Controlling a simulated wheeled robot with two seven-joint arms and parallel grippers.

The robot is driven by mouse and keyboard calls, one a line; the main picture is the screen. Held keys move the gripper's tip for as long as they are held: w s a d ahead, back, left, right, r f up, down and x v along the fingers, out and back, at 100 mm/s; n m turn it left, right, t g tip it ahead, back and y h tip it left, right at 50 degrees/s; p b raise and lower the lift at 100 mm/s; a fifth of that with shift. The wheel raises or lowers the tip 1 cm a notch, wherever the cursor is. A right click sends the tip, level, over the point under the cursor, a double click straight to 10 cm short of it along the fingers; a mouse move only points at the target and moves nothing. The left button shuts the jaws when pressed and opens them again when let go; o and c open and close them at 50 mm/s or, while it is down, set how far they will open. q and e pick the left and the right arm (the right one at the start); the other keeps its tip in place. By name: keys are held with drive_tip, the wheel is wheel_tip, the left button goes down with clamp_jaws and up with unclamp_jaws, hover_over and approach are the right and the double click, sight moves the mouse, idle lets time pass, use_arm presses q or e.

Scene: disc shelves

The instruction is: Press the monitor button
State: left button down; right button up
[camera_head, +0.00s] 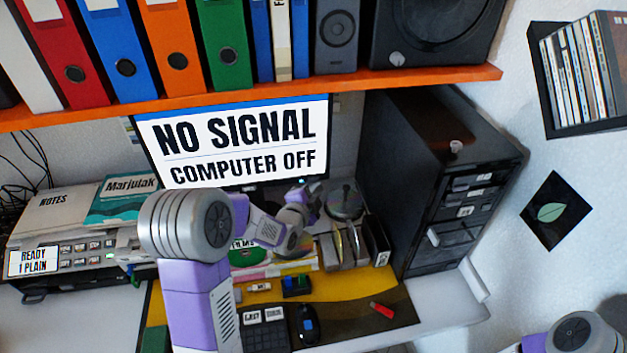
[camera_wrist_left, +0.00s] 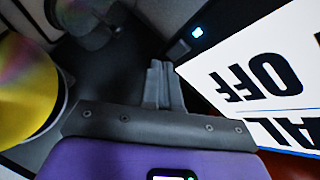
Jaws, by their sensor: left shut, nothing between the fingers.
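The monitor (camera_head: 235,180) stands under the orange shelf and reads "NO SIGNAL COMPUTER OFF". Its screen also shows in the left wrist view (camera_wrist_left: 245,65), turned nearly upside down. A small lit blue-white button (camera_wrist_left: 197,32) sits on the dark bezel by the screen's corner. In the head view the left hand (camera_head: 312,192) is near the monitor's lower right corner. My right gripper is out of view.
A black drawer cabinet (camera_head: 450,165) stands right of the monitor. A row of upright discs (camera_head: 345,245) is close below the left hand. Binders and a speaker fill the orange shelf (camera_head: 270,92) above. A keyboard (camera_head: 265,335), mouse (camera_head: 307,325) and red stick (camera_head: 382,310) lie in front.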

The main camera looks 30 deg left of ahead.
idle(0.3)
use_arm(q)
drive_tip(key=shift+w+a+b, duration=0.25)
drive_tip(key=shift+w+b, duration=0.05)
drive_tip(key=shift+w, duration=0.05)
drive_tip(key=shift+w+a, duration=0.25)
drive_tip(key=shift+w, duration=0.05)
idle(0.7)
idle(0.3)
drive_tip(key=shift+s+d+b, duration=0.5)
drive_tip(key=shift+s+b, duration=0.05)
drive_tip(key=shift+s, duration=0.1)
drive_tip(key=shift+s+d+b, duration=0.2)
drive_tip(key=shift+s+d, duration=0.55)
drive_tip(key=shift+s, duration=0.25)
drive_tip(key=shift+s+d+b, duration=0.15)
drive_tip(key=shift+s+d, duration=0.6)
drive_tip(key=shift+s, duration=0.25)
